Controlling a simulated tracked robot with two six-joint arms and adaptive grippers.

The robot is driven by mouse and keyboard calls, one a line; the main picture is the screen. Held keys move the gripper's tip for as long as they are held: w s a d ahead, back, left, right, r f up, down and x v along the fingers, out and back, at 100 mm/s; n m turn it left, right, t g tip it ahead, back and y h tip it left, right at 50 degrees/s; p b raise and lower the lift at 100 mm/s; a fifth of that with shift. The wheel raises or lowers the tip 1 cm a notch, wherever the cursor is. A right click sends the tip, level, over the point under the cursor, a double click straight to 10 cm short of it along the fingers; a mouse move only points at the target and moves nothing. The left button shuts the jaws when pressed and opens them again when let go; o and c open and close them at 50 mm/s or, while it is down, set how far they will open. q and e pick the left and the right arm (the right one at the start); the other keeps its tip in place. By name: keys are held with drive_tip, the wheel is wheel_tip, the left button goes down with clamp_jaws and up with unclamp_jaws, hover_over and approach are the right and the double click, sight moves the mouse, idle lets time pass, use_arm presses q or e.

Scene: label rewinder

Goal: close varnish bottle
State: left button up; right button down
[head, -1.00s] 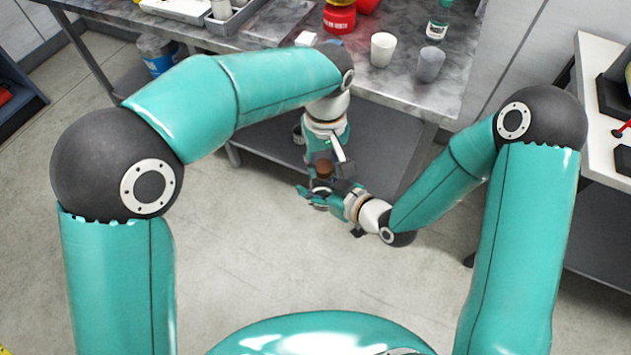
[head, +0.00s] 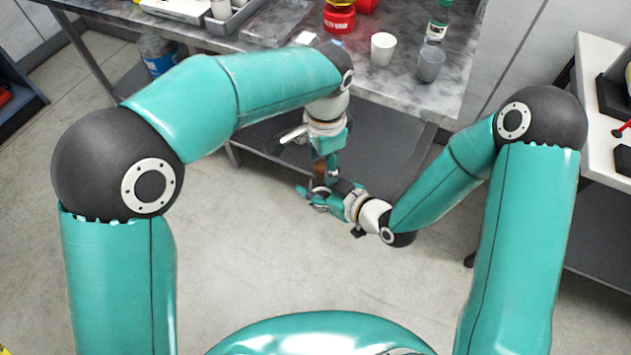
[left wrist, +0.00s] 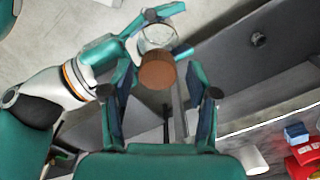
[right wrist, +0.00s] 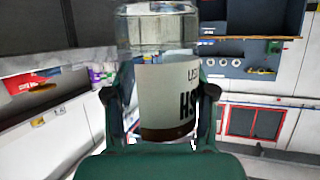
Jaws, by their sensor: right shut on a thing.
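The varnish bottle is a clear glass jar; in the right wrist view the bottle (right wrist: 165,90) has a white label with black letters and a dark brown band at its lower edge. My right gripper (head: 314,193) is shut on it. In the left wrist view the glass (left wrist: 157,37) shows between the right fingers, with a round brown cap (left wrist: 157,70) at its near end. I cannot tell whether the cap is fully seated. My left gripper (head: 327,165) is above the cap, its fingers spread with visible gaps on both sides of it. The bottle's top edge is cut off in the right wrist view.
A lower shelf (head: 262,143) lies beneath. The floor in front is clear.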

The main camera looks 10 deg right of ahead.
use_arm(q)
drive_tip(key=shift+r, duration=2.3)
drive_tip(key=shift+c, duration=0.4)
drive_tip(key=n, duration=0.2)
drive_tip(key=shift+s+a+r+n, duration=0.15)
drive_tip(key=shift+n, duration=0.25)
drive_tip(key=n, duration=0.1)
drive_tip(key=r+n, duration=0.1)
drive_tip(key=n, duration=0.1)
drive_tip(key=shift+r+n, duration=0.7)
drive_tip(key=shift+n, duration=0.2)
drive_tip(key=shift+d+r, duration=0.2)
drive_tip(key=shift+r, duration=0.15)
